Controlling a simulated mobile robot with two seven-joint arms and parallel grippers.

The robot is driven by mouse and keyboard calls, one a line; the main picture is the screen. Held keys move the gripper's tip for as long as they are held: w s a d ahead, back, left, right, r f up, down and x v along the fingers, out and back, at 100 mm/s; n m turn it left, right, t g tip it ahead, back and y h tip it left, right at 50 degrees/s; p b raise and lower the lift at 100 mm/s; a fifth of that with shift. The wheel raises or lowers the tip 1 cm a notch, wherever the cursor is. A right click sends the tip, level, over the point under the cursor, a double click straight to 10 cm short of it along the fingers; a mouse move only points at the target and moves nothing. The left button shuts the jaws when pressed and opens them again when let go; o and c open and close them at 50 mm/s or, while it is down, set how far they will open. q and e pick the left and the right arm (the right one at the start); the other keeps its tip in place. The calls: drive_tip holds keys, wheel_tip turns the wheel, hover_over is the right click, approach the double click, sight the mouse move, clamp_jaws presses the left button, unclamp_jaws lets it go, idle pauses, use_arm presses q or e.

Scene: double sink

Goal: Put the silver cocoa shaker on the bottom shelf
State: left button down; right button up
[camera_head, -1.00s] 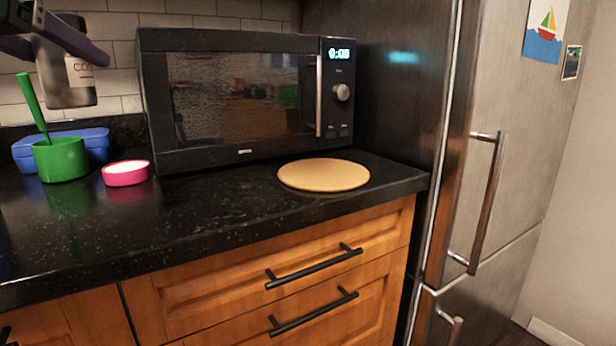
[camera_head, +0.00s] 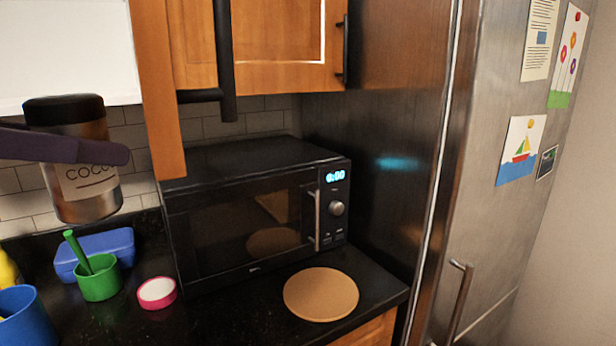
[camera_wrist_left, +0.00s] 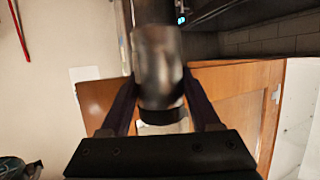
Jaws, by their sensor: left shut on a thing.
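The silver cocoa shaker (camera_head: 88,196), with a black lid and a "COCO" label, is upright at the left of the head view, above the counter. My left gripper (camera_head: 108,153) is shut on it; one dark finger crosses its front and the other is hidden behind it. In the left wrist view, the blurred shaker (camera_wrist_left: 158,62) sits between both fingers. A wooden cabinet door (camera_head: 156,90) stands open, seen nearly edge-on, just right of the shaker. No bottom shelf can be made out clearly. My right gripper is not in view.
A black microwave (camera_head: 250,225) stands under a shut wooden cabinet (camera_head: 270,45). On the counter are a green cup (camera_head: 98,282), blue box (camera_head: 112,244), pink dish (camera_head: 157,293), blue cup (camera_head: 22,318) and round board (camera_head: 321,294). A steel fridge (camera_head: 480,170) is at right.

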use_arm(q)
drive_tip(key=s+r+m+g+h+p, duration=0.1)
drive_tip(key=s+r+p, duration=0.4)
drive_tip(key=r+p, duration=0.6)
drive_tip(key=s+d+r+m+g+h+p, duration=0.1)
drive_tip(key=s+r+p, duration=0.4)
drive_tip(key=r+p, duration=0.7)
drive_tip(key=shift+d+r+m+g+h, duration=0.3)
drive_tip(key=shift+r+m+g+h, duration=0.2)
drive_tip(key=shift+r+m+g, duration=0.15)
